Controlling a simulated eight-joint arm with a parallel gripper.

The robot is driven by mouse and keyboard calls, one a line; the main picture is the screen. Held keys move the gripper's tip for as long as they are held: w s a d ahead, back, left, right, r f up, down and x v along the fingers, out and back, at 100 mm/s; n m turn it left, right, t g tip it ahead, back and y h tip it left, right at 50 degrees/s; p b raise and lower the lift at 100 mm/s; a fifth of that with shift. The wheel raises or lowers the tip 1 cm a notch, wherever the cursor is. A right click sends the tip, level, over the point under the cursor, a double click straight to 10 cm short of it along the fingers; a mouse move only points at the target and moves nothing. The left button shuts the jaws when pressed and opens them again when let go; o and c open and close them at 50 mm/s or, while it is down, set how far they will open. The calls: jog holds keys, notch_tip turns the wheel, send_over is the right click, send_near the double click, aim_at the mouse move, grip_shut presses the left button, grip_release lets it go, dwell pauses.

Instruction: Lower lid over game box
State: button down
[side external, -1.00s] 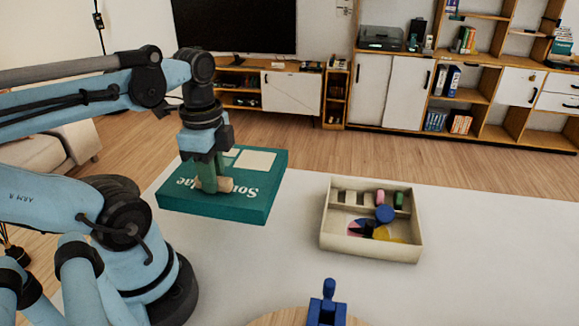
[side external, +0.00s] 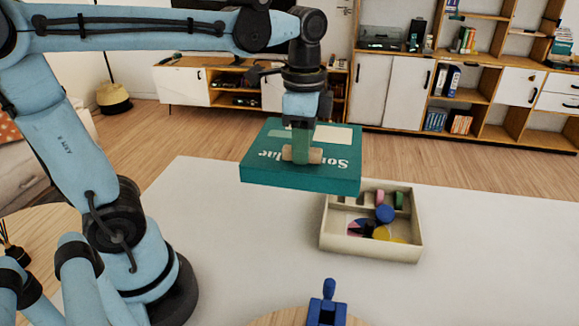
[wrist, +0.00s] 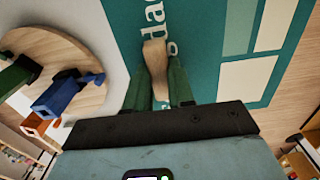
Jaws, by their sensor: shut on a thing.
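The teal lid (side external: 265,170) with white lettering hangs above the table, up and to the left of the game box. A small wooden knob (side external: 315,156) stands on its top; it also shows in the wrist view (wrist: 154,58). My gripper (side external: 301,155) is shut on this knob, with its green fingers on both sides of it. The game box (side external: 370,253) is cream, open and on the table. It holds a blue piece (side external: 384,213), a yellow piece (side external: 381,233), and pink and green pieces. The lid's right end hides the box's back left corner in the side view.
A round wooden board (side external: 280,318) with a blue clamp-like object (side external: 327,308) is at the table's front edge. The white table (side external: 480,260) is clear right of the box. Shelves and cabinets stand far behind.

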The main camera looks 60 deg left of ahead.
jog(key=w+d+f, duration=0.2)
jog(key=w+d, duration=0.8)
jog(key=shift+d+f, duration=0.4)
jog(key=shift+f, duration=2.9)
jog(key=shift+f, duration=2.35)
jog(key=c, duration=0.9)
grip_release()
notch_tip(320, 180, up, 12)
jog(key=shift+r, duration=0.1)
